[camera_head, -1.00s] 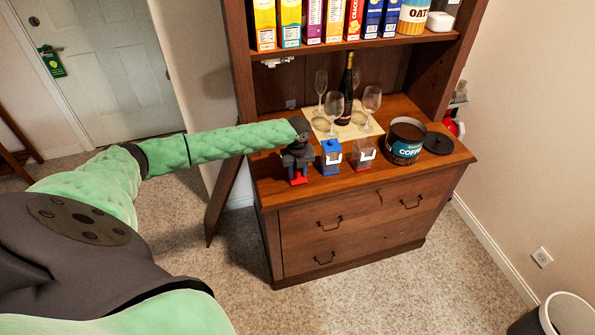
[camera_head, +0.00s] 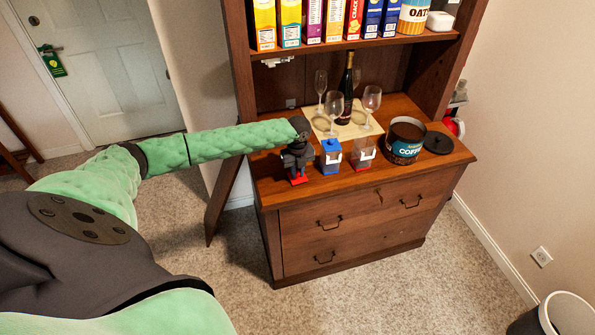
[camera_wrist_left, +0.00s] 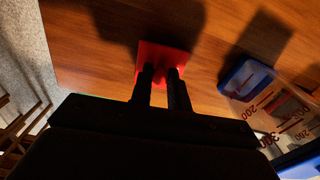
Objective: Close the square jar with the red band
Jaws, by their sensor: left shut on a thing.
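The square clear jar with the red band (camera_head: 363,155) stands on the cabinet counter, right of a similar square jar with blue parts (camera_head: 331,158). My left gripper (camera_head: 298,169) is left of both jars, low over the counter, pointing down. It is shut on a red square lid (camera_head: 298,181), which is at or just above the wood; I cannot tell if it touches. In the left wrist view the fingers (camera_wrist_left: 160,84) meet the red lid (camera_wrist_left: 160,58) at its middle. My right gripper is not in view.
The blue jar also shows in the left wrist view (camera_wrist_left: 248,80), close on the right. An open coffee tin (camera_head: 405,150) and its dark lid (camera_head: 438,143) are at the right. Wine glasses and a bottle (camera_head: 344,95) stand behind on a mat. A shelf of boxes is above.

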